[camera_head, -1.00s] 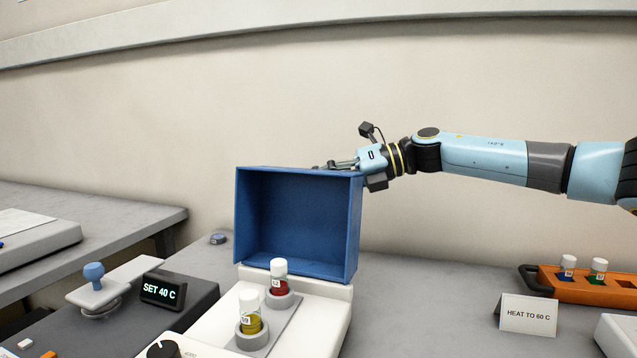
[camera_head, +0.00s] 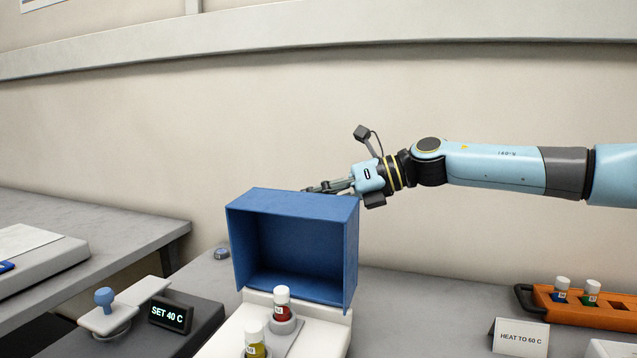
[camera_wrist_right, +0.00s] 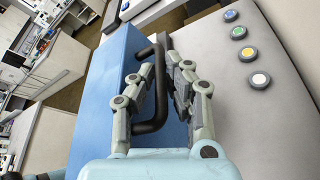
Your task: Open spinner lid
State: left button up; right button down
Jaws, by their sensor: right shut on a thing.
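The spinner lid is a hollow blue box (camera_head: 292,205), standing raised with its open side facing the head camera. It is at the back of the white machine (camera_head: 322,322) and leans slightly. My right gripper (camera_head: 318,188) is behind the lid's upper edge in the head view, its fingertips partly hidden. In the right wrist view, my right gripper (camera_wrist_right: 163,70) is shut on a black bar handle (camera_wrist_right: 152,127) fixed to the blue lid (camera_wrist_right: 103,75). My left gripper is in neither view.
A red-filled vial (camera_head: 282,303) and a yellow-filled vial (camera_head: 254,340) stand in front of the lid. A dark unit (camera_head: 202,318) reading SET 40 C is at left. An orange rack (camera_head: 600,312) and a HEAT TO 60 C card (camera_head: 520,338) are at right.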

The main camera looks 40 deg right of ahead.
jog(key=shift+s+a+r+p, duration=0.2)
jog(key=shift+a, duration=0.2)
jog(key=shift+s+a+r+p, duration=0.2)
jog(key=shift+a, duration=0.15)
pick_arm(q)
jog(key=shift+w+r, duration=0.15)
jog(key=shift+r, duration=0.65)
pick_arm(e)
jog(key=c, duration=1.6)
grip_release()
jog(key=shift+c, duration=0.2)
jog(key=shift+d, duration=0.1)
